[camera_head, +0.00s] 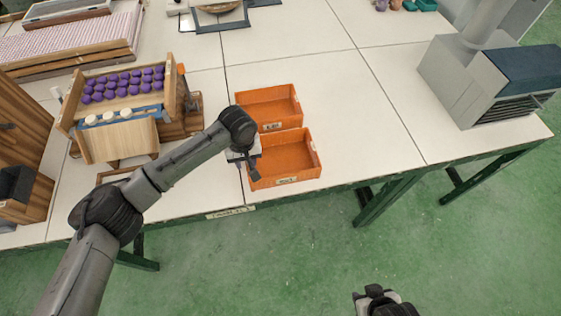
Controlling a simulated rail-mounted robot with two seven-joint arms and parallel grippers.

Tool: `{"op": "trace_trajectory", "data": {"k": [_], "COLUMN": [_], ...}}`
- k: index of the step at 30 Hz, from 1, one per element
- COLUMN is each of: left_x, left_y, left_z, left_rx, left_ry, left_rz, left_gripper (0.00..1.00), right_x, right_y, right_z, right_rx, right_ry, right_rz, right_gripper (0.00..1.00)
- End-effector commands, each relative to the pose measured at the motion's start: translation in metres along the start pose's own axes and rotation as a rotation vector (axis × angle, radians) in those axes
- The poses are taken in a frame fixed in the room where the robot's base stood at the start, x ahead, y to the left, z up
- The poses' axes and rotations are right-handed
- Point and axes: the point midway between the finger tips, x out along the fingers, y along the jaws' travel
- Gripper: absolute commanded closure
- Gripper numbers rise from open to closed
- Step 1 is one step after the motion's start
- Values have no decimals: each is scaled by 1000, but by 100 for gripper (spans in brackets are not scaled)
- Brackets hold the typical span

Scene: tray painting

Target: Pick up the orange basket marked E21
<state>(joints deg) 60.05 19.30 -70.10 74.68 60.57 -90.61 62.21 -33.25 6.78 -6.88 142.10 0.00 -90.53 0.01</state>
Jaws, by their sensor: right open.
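Two orange baskets stand one behind the other on the white table. The far basket (287,94) has a small label on its front wall. The near basket (314,153) sits close to the table's front edge and also has a front label (286,181). The label marks are too small to read, so I cannot tell which is E21. Both baskets look empty. My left gripper (254,172) is at the near basket's left wall, pointing down; its finger gap and any contact are unclear. My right gripper (371,292) is open at the bottom, over the floor, away from the table.
A wooden box with purple balls (122,87) and white-capped items stands left of the baskets. A grey machine (478,80) with a duct stands on the right. The table (375,120) is clear between the baskets and the machine. Green floor lies in front.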

Motion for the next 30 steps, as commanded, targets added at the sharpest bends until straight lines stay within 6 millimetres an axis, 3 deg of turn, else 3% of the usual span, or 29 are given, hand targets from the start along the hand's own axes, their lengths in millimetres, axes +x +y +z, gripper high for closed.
{"op": "trace_trajectory", "data": {"k": [7, 17, 30], "left_x": [1, 1, 0], "left_y": [0, 0, 0], "left_z": [0, 0, 0], "left_rx": [0, 0, 0], "left_ry": [0, 1, 1], "left_rz": [0, 0, 1], "left_gripper": [68, 99, 100], "right_x": [0, 0, 0], "right_y": [0, 0, 1], "right_z": [0, 0, 0], "right_rx": [0, 0, -3], "right_ry": [0, 0, 0], "right_rz": [0, 0, 2], "right_gripper": [57, 57, 57]}}
